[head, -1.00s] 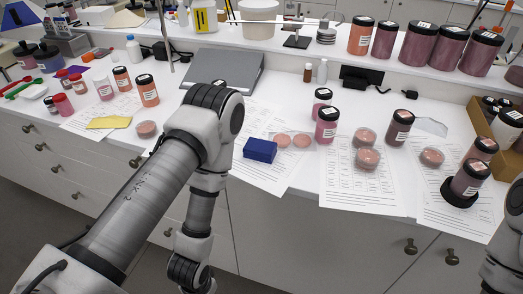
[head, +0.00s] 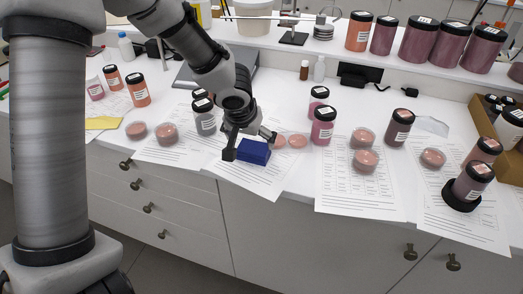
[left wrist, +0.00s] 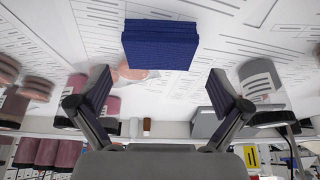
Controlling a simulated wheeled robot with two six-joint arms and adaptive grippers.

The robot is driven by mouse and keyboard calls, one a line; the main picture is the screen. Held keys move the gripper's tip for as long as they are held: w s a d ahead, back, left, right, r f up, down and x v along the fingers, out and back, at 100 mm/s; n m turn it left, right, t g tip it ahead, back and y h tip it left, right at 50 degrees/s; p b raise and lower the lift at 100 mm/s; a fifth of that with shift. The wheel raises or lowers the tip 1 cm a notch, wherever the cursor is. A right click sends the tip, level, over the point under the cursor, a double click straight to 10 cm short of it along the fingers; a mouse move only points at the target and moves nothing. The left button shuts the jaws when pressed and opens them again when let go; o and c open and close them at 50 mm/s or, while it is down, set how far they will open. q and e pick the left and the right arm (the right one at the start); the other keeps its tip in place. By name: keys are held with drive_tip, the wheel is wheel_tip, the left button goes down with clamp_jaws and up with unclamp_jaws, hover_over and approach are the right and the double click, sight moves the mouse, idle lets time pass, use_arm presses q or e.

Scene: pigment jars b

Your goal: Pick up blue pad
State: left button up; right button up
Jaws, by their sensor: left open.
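The blue pad (head: 254,151) is a dark blue block lying on a printed sheet near the counter's front edge. It also shows in the left wrist view (left wrist: 160,45), at the top middle. My left gripper (head: 249,145) is just above the pad in the head view, its two fingers apart on either side of it. In the left wrist view the open fingers (left wrist: 158,92) are spread wider than the pad, with nothing between them. I cannot tell whether a finger touches the pad. My right gripper is not in view.
Pink round dishes (head: 298,141) lie close to the right of the pad. A pink jar (head: 323,126) stands farther right and a greyish jar (head: 205,120) stands left of the gripper. Printed sheets (head: 345,192) cover much of the counter. Large jars (head: 419,40) line the back shelf.

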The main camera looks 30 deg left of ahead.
sight(253, 148)
use_arm(q)
drive_tip(key=shift+f, duration=0.45)
drive_tip(key=x, duration=0.4)
drive_tip(key=shift+w+f, duration=0.1)
drive_tip(key=shift+w, duration=0.1)
drive_tip(key=shift+w+a+f, duration=0.1)
drive_tip(key=shift+w+f, duration=0.1)
drive_tip(key=shift+w, duration=0.05)
drive_tip(key=shift+s+r, duration=0.15)
drive_tip(key=shift+s, duration=0.05)
drive_tip(key=shift+c, duration=0.7)
drive_tip(key=shift+s, duration=0.1)
drive_tip(key=c, duration=0.6)
drive_tip(key=shift+o, duration=0.2)
drive_tip(key=shift+r, duration=0.1)
